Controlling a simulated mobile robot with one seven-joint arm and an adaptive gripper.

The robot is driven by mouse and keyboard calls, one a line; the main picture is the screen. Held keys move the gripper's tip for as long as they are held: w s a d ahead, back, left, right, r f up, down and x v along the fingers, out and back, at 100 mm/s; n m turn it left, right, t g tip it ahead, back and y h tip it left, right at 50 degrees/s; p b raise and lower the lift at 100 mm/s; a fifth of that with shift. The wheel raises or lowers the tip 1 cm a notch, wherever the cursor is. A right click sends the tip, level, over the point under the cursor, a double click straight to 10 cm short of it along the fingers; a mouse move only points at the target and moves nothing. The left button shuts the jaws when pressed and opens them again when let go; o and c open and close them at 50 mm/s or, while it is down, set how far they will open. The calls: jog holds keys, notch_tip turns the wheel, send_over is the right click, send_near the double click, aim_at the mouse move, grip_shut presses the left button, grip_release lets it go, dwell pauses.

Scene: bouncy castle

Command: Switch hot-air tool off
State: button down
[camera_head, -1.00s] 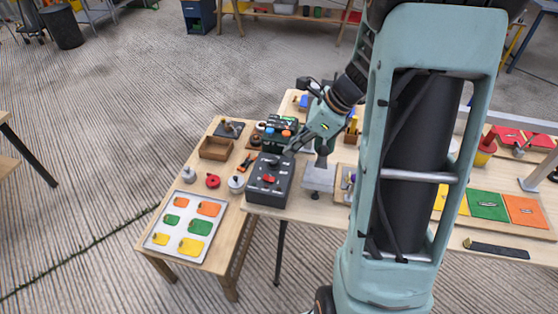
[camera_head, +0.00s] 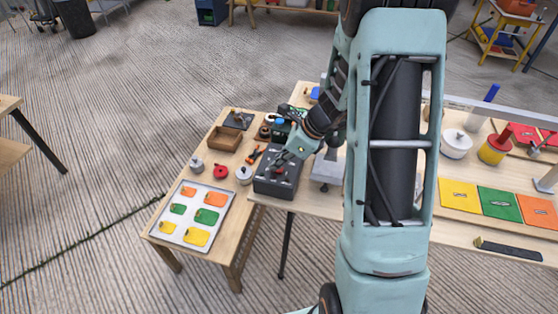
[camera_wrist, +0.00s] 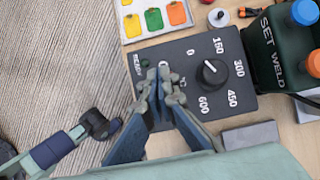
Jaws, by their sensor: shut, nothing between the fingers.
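A black control box (camera_head: 264,186) stands on the wooden table. It also shows in the wrist view (camera_wrist: 237,92), with a black dial (camera_wrist: 214,72) marked 0, 150, 300, 450 and 600. The dial has a small white mark near its upper-left side. My gripper (camera_wrist: 160,78) is shut and empty, over the left part of the box face, left of the dial. It hides whatever lies under it, including most of the red switch area, and I cannot tell whether it touches. In the head view my gripper (camera_head: 281,160) is above the box.
A tray with coloured tags (camera_head: 189,237) lies nearby. Small weights and a wooden tray (camera_head: 224,139) are on the same side table. Coloured panels (camera_head: 500,206) lie at right.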

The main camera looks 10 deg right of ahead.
jog(key=shift+a+r+p, duration=0.1)
jog(key=shift+a+p, duration=0.05)
jog(key=shift+p, duration=0.55)
jog(key=shift+a+g+h+p, duration=0.1)
jog(key=shift+g+h+p, duration=0.2)
jog(key=shift+p, duration=0.25)
jog(key=shift+w+f, duration=0.15)
jog(key=shift+f, duration=0.25)
jog(key=shift+s+d, duration=0.45)
jog(key=shift+d, duration=0.3)
jog(key=p+v, duration=0.3)
jog(key=v, duration=1.1)
jog(key=shift+s+d+f, duration=0.15)
jog(key=shift+s+d, duration=0.05)
jog(key=shift+d, duration=0.05)
